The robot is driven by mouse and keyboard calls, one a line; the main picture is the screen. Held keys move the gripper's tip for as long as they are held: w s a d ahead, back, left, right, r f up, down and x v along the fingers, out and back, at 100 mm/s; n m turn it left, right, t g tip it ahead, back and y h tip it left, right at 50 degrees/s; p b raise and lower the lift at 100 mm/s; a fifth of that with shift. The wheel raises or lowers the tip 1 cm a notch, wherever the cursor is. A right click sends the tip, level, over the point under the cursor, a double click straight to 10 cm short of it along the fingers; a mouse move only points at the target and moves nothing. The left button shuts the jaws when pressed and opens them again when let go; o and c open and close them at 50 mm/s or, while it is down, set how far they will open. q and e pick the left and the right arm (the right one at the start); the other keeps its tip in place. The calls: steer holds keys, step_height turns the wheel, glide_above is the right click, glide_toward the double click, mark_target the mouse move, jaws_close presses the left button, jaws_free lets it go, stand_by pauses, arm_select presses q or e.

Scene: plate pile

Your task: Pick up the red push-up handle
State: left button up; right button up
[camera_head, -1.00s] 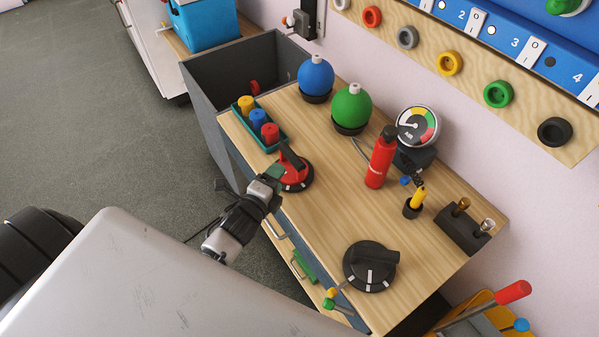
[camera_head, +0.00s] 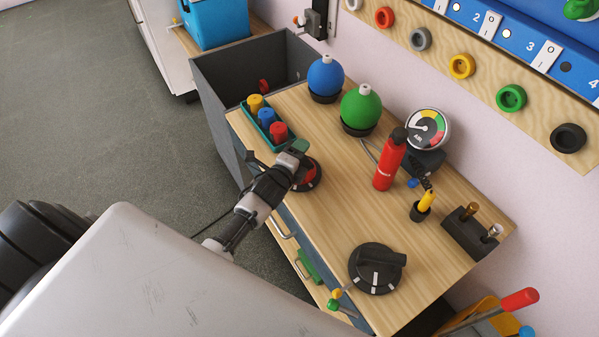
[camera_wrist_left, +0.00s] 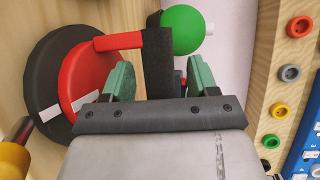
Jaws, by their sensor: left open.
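The red push-up handle (camera_head: 306,174) stands on the wooden bench top, with a round red and black base. My left gripper (camera_head: 276,153) is over it in the head view and hides much of it. In the left wrist view, the handle's red disc (camera_wrist_left: 84,72) is left of my gripper (camera_wrist_left: 160,78). A red bar runs from it to a black grip (camera_wrist_left: 158,50). The gripper's green fingers are apart, with the black grip between them in the picture. I cannot tell whether they touch it. My right gripper is not in view.
A teal tray (camera_head: 262,136) with coloured pegs sits just behind the handle. A green ball (camera_head: 361,106), a blue ball (camera_head: 325,76), a red bottle (camera_head: 387,165) and a gauge (camera_head: 428,130) stand farther back. The bench middle is clear.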

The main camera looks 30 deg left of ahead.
arm_select(q)
jaws_close()
stand_by(1.2)
steer(key=shift+r, duration=0.1)
